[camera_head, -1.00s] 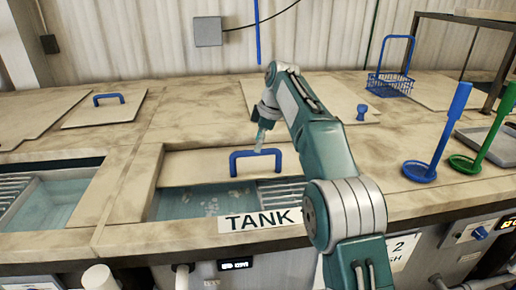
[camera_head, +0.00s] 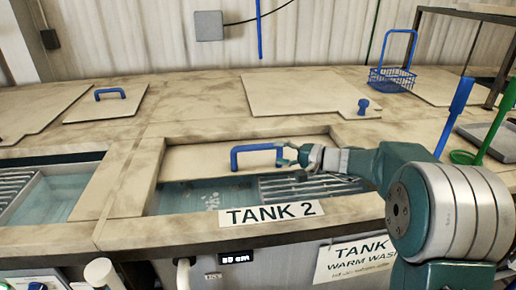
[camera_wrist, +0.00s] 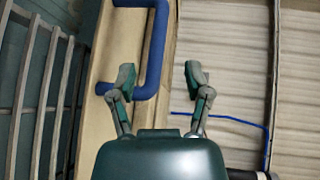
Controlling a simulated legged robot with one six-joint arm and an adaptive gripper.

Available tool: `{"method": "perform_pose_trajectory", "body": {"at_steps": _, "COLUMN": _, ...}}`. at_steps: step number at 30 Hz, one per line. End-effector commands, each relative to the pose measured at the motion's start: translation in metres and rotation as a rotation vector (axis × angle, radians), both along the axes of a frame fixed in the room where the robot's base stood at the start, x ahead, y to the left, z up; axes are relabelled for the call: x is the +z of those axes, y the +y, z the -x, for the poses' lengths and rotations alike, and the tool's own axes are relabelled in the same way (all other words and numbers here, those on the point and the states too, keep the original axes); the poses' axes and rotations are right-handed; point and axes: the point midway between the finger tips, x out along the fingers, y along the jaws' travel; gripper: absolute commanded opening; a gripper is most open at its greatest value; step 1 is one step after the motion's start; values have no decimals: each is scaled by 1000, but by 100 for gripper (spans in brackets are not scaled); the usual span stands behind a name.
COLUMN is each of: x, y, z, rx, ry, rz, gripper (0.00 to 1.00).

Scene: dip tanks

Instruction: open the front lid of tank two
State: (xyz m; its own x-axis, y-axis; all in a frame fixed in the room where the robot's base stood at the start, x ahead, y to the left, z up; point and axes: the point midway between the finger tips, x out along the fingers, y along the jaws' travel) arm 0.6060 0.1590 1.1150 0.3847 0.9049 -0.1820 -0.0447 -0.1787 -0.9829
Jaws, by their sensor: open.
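Tank two, marked by its TANK 2 label (camera_head: 270,213), has a beige front lid (camera_head: 200,159) with a blue bar handle (camera_head: 233,160). The lid lies along the back of the opening, and water and a rack show in front of it. My gripper (camera_head: 289,155) is at the right end of the handle, low over the lid. In the wrist view my gripper (camera_wrist: 160,76) has its fingers apart. The handle (camera_wrist: 158,45) reaches down between them, its lower bend close to the left finger. I cannot tell whether they touch.
A closed lid with a blue handle (camera_head: 110,93) lies at the back left, and a flat panel with a blue knob (camera_head: 363,106) behind the tank. A blue basket (camera_head: 391,79) and upright blue (camera_head: 455,115) and green tools stand right. Another open tank (camera_head: 50,198) is left.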

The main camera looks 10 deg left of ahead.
Motion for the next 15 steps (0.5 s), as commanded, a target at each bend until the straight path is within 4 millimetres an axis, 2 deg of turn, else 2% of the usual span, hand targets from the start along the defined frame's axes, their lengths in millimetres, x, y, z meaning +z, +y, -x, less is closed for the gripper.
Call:
{"method": "perform_pose_trajectory", "body": {"at_steps": 3, "x": -5, "y": -16, "z": 1, "rx": -105, "ry": 95, "rz": -83, "gripper": 64}}
{"method": "perform_pose_trajectory", "body": {"at_steps": 7, "x": -8, "y": -21, "z": 0, "rx": -150, "ry": 134, "rz": -118, "gripper": 64}}
{"method": "perform_pose_trajectory", "body": {"at_steps": 11, "x": -10, "y": -11, "z": -6, "rx": -148, "ry": 136, "rz": -120, "gripper": 64}}
{"method": "perform_pose_trajectory", "body": {"at_steps": 15, "x": -14, "y": 11, "z": -18, "rx": -146, "ry": 135, "rz": -118, "gripper": 64}}
